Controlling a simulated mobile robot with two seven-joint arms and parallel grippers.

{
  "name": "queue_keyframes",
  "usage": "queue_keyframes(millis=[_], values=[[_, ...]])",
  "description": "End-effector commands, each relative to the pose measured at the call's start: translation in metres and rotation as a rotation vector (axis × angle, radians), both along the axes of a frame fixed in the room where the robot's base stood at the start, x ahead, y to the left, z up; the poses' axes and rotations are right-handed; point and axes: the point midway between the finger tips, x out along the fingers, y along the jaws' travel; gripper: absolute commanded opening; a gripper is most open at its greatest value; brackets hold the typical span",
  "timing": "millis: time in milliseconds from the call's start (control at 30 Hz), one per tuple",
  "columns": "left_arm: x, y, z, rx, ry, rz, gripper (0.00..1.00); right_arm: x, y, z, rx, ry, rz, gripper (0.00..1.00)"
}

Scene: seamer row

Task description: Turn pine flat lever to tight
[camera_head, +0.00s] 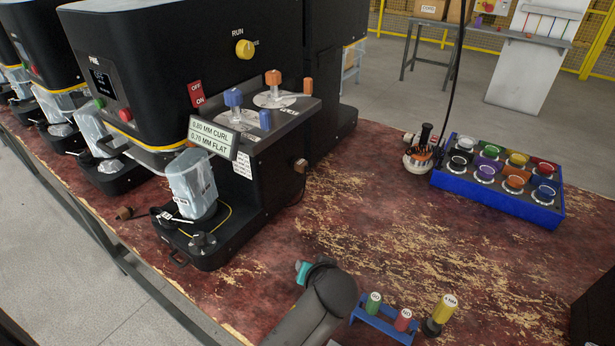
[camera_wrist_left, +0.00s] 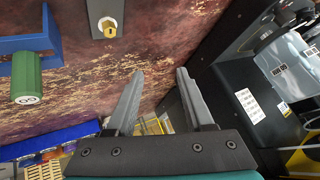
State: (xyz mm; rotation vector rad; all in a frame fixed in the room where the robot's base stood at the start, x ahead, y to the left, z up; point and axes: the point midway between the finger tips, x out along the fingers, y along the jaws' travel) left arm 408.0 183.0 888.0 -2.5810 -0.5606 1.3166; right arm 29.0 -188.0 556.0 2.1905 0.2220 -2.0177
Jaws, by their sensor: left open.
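The seamer (camera_head: 290,140) nearest the middle has two levers on its sloping top. One has a blue knob (camera_head: 233,97), the other an orange knob (camera_head: 273,78), each above a pale round dial; a second blue piece (camera_head: 265,119) and orange piece (camera_head: 307,86) stand beside them. A sign (camera_head: 213,137) reads 0.80 MM CURL, 0.70 MM FLAT. I cannot tell which lever is flat. My left gripper (camera_wrist_left: 160,73) is open and empty, with the black machine to its right in the wrist view. In the head view its fingers are hidden behind my arm. My right gripper is not in view.
A blue tray (camera_head: 495,207) of coloured round pieces stands at the right, with a small round holder (camera_head: 418,158) beside it. A blue rack (camera_head: 383,325) with green and red cylinders and a yellow tool (camera_head: 440,315) are at the front. The worn red tabletop (camera_head: 350,220) is clear between.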

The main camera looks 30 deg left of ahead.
Motion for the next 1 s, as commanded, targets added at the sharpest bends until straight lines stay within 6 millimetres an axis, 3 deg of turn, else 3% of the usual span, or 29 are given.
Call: queue_keyframes(millis=[33, 200, 333, 500, 600, 700, 867, 1000], values=[[0.023, 0.0, 0.026, 0.029, -0.072, 0.039, 0.53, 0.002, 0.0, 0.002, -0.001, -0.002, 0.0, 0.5], [0.076, 0.003, 0.115, 0.119, -0.326, 0.183, 0.53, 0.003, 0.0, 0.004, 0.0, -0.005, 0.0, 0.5], [0.103, 0.001, 0.19, 0.171, -0.541, 0.287, 0.53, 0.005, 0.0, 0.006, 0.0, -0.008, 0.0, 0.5], [0.117, -0.004, 0.271, 0.212, -0.783, 0.391, 0.53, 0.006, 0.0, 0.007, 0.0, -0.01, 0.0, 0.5], [0.119, -0.007, 0.3, 0.221, -0.872, 0.424, 0.53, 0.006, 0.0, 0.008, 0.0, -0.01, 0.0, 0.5], [0.119, -0.007, 0.314, 0.228, -0.917, 0.442, 0.53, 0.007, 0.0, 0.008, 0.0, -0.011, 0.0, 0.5], [0.127, 0.003, 0.318, 0.232, -0.928, 0.445, 0.53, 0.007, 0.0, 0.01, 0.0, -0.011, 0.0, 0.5], [0.142, 0.024, 0.318, 0.236, -0.926, 0.445, 0.53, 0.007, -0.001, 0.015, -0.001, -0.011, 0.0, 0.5]])
